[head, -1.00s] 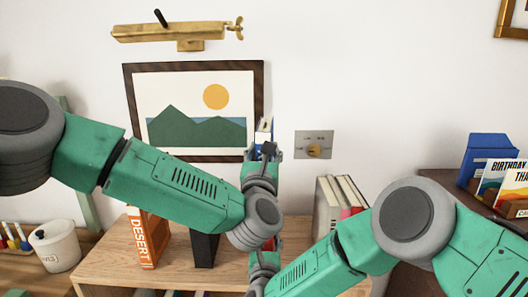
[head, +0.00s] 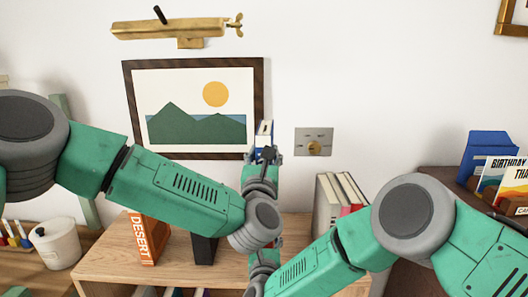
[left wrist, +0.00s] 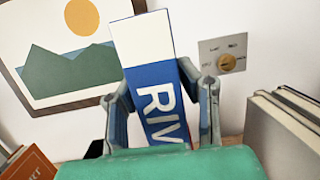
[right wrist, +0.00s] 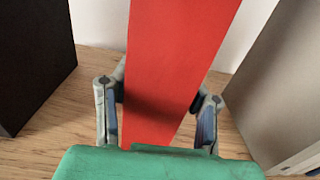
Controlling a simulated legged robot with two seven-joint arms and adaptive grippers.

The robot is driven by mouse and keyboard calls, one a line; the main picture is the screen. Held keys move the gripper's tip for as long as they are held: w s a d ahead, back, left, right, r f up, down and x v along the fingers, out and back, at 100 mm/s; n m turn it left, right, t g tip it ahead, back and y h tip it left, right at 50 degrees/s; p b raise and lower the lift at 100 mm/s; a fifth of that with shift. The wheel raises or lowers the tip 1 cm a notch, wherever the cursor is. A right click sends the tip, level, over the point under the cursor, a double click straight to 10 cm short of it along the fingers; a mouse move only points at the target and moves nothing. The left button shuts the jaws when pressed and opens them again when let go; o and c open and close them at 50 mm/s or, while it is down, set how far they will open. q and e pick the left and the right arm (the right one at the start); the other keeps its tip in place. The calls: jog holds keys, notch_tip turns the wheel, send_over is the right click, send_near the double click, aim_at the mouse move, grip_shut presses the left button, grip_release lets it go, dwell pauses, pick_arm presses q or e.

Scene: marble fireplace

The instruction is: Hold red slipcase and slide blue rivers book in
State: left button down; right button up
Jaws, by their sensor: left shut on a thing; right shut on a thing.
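The blue rivers book (left wrist: 157,85) is upright between the fingers of my left gripper (left wrist: 163,110), its spine reading "RIV" and its upper part white. In the head view a small part of the book (head: 264,133) shows above my left gripper (head: 262,155), in front of the wall. The red slipcase (right wrist: 170,60) stands on the wooden shelf top between the fingers of my right gripper (right wrist: 160,105), which is shut on it. In the head view my arms hide most of the slipcase. Whether the book touches the slipcase cannot be seen.
An orange "DESERT" book (head: 145,238) and a black bookend (head: 204,249) stand left on the wooden shelf top (head: 110,262). Grey and red books (head: 328,205) stand to the right. A framed picture (head: 195,108) and a wall plate (head: 314,142) are behind. A white pot (head: 54,243) is far left.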

pick_arm(q)
jog(key=shift+f, duration=3.6)
notch_tip(320, 180, up, 8)
jog(key=shift+r, duration=0.15)
dwell(1.6)
jog(key=shift+f, duration=0.75)
dwell(1.5)
